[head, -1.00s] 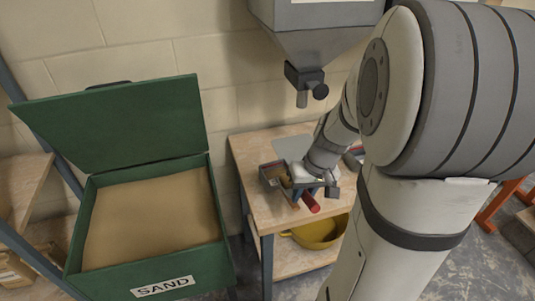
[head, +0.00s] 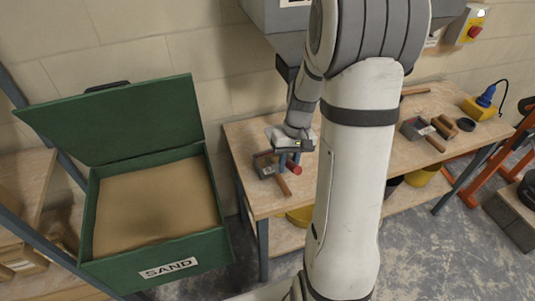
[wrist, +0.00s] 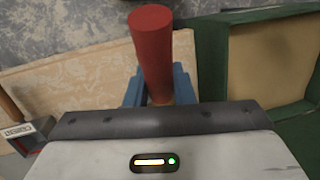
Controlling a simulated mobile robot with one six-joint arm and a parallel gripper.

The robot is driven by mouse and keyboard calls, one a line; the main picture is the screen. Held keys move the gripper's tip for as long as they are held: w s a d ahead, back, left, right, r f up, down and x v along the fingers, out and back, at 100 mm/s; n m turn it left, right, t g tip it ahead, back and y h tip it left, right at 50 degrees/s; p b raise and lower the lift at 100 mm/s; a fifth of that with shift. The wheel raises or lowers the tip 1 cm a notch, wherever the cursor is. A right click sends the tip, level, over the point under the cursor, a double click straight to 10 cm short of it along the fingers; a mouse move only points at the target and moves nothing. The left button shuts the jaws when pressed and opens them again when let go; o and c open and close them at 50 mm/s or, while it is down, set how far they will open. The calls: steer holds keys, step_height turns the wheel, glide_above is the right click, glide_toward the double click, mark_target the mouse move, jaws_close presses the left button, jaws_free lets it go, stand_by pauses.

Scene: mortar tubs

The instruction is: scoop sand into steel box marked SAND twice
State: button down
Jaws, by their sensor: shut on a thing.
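The green steel box marked SAND (head: 172,267) stands at the left in the head view, its lid (head: 125,120) open. It holds a level bed of sand (head: 155,205). My gripper (head: 290,160) is over the left end of the wooden bench. It is shut on a red handle (head: 293,167), which stands between blue fingers in the wrist view (wrist: 155,50). The tool end beyond the handle is hidden. A green edge (wrist: 212,45) of the box shows at the right of the wrist view.
A similar tool (head: 415,130) lies further right. A grey hopper (head: 280,50) hangs above. A yellow bucket (head: 300,216) sits below.

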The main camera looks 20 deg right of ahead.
steer(key=w+r+g+p, duration=0.3)
steer(key=w+p, duration=0.2)
steer(key=p, duration=0.2)
steer(key=shift+w, duration=0.15)
stand_by(0.5)
stand_by(0.6)
